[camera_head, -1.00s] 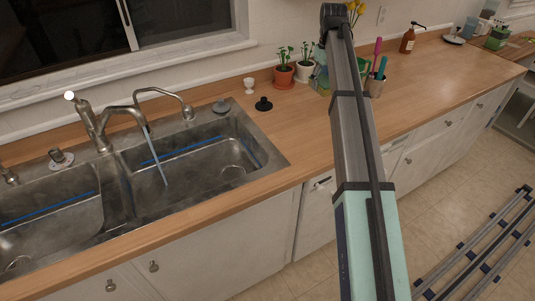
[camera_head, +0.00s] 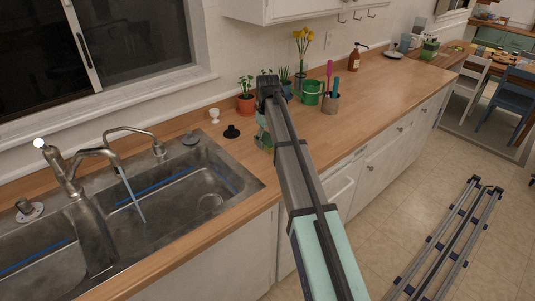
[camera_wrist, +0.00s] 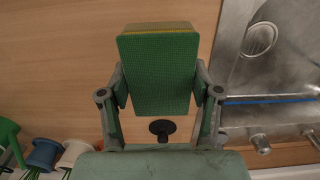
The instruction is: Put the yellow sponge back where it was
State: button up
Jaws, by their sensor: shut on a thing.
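The yellow sponge (camera_wrist: 158,74) has a green scouring face turned to the wrist camera, with a thin yellow edge along its far end. My gripper (camera_wrist: 160,92) is shut on it, one finger on each side. In the head view my gripper (camera_head: 264,133) hangs over the wooden counter, right of the sink and close to the black stopper. My arm hides most of the sponge there. I cannot tell whether the sponge touches the counter.
The steel sink (camera_head: 180,195) with a running tap lies left. The black stopper (camera_head: 231,131) and a white egg cup (camera_head: 214,115) stand between sink and plants.

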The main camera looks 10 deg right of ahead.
aim_at(268, 139)
jog(key=shift+f+p, duration=0.8)
jog(key=shift+f, duration=3.1)
jog(key=shift+f, duration=0.15)
jog(key=o, duration=1.1)
notch_tip(268, 139, up, 12)
jog(key=b, duration=0.3)
jog(key=shift+r, duration=0.2)
